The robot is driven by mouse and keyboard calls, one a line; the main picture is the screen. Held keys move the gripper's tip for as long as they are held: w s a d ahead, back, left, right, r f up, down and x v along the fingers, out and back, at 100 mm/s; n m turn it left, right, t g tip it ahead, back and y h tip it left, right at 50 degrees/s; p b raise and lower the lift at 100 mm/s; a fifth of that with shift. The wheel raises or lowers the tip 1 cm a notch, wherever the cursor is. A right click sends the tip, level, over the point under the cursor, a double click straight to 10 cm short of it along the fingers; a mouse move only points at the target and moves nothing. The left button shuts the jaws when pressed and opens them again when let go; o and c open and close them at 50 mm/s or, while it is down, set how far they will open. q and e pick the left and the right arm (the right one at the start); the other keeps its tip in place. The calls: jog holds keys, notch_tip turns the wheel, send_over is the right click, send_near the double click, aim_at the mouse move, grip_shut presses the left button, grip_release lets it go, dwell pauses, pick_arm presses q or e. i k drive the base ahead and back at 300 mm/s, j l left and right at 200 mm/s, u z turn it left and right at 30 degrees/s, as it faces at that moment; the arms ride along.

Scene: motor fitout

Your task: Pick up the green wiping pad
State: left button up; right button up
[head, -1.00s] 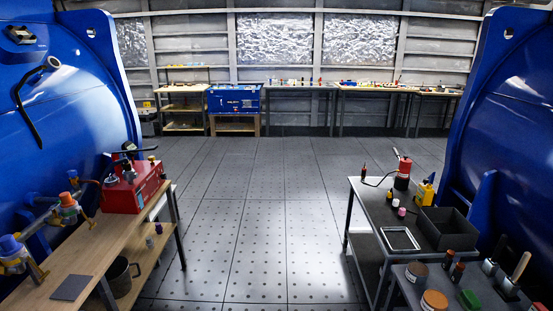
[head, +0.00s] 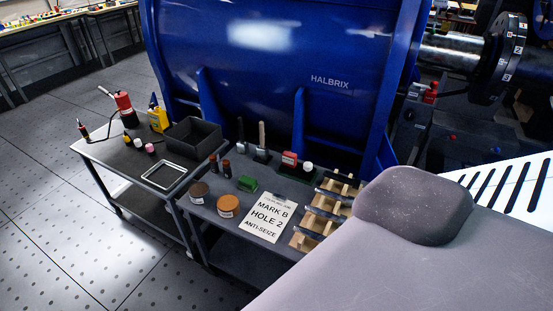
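The green wiping pad (head: 247,183) is a small green block in the head view. It lies flat on the dark grey bench (head: 220,231), behind a white card and to the right of two round tins. Nothing touches it from above. Neither of my grippers shows in the head view.
A second bench on the left holds a black bin (head: 192,139) and a metal tray (head: 164,175). Floor at left is clear.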

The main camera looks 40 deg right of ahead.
aim_at(250, 184)
jog(key=i+j+z, duration=0.1)
jog(key=i+z, duration=0.25)
jog(key=i+j+z, duration=0.1)
jog(key=z, duration=0.2)
jog(key=i+j+z, duration=0.2)
jog(key=z, duration=0.15)
